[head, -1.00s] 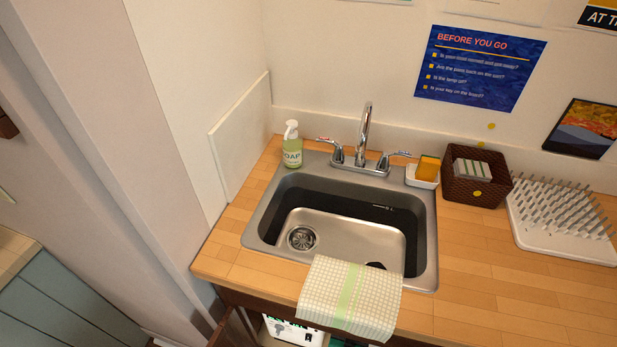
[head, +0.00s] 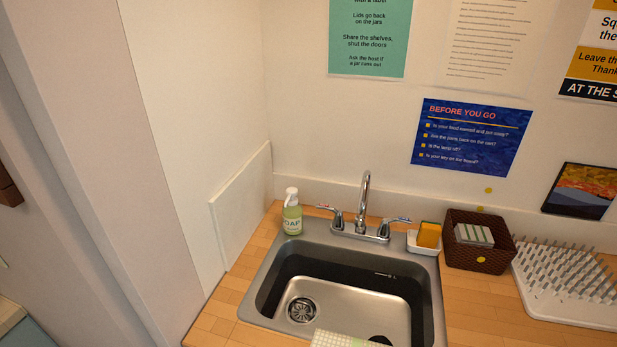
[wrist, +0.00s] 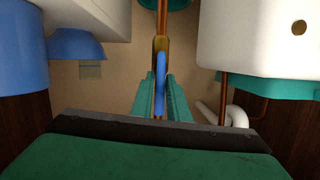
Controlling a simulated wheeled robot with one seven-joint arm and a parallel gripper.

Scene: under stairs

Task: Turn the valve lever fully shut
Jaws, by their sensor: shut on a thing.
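In the wrist view, a blue valve lever (wrist: 160,66) stands in front of a brass valve body (wrist: 161,43) on a vertical copper pipe. My gripper (wrist: 161,84) has its two green fingers on either side of the lever's lower part and is shut on it. The lever runs roughly in line with the pipe in this view. The fingers and lever hide part of the pipe below the valve. The head view shows neither the valve nor my gripper.
A white bulky body (wrist: 255,38) hangs close at the right, with a pale curved pipe (wrist: 236,115) below. A blue bowl-shaped thing (wrist: 75,43) is at the left. Above the counter, the head view shows a sink (head: 350,290), a faucet (head: 363,205) and a soap bottle (head: 292,212).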

